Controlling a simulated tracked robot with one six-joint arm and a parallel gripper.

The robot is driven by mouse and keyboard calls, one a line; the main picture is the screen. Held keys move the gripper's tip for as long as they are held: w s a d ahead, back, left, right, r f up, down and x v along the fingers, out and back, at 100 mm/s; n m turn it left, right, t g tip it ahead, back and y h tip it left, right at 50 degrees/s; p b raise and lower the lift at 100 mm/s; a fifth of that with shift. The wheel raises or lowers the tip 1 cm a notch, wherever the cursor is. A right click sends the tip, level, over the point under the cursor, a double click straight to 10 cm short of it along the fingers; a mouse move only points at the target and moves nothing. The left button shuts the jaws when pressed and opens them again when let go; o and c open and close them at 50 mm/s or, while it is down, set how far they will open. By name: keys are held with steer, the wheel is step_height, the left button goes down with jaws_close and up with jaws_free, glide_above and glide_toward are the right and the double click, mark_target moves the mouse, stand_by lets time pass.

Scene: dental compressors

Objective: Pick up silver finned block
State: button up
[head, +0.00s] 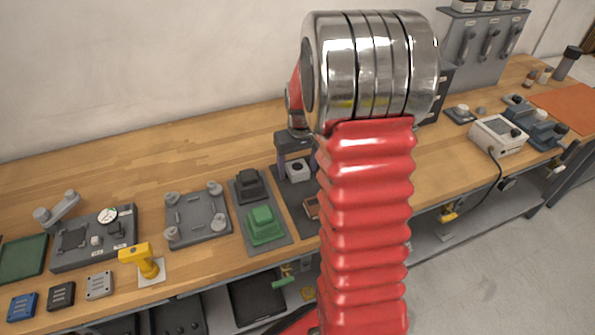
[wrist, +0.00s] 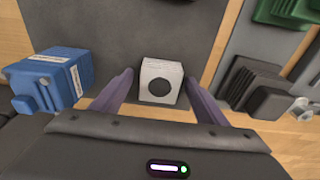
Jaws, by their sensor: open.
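A small silver block (wrist: 161,82) with a dark round opening sits on a dark grey mat in the wrist view. It also shows in the head view (head: 298,171), just left of my red arm. Its fins are hard to make out at this size. My gripper (wrist: 160,76) is open, with one purple finger on each side of the block and small gaps showing. In the head view my gripper (head: 296,155) is over the block, pointing down. Whether the fingers are low enough to flank it fully I cannot tell.
A blue block (wrist: 47,80) stands left of the fingers in the wrist view. A black finned block (wrist: 268,103) and a green finned block (head: 263,225) lie on the other side. A yellow tool (head: 142,260) stands near the front edge. My arm hides part of the bench.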

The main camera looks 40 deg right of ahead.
mark_target(298, 167)
steer(key=shift+c, duration=0.4)
steer(key=c, duration=1.2)
steer(key=shift+o, duration=0.2)
steer(key=shift+r, duration=0.1)
step_height(298, 167, up, 10)
steer(key=shift+f, duration=0.15)
steer(key=shift+s, duration=0.15)
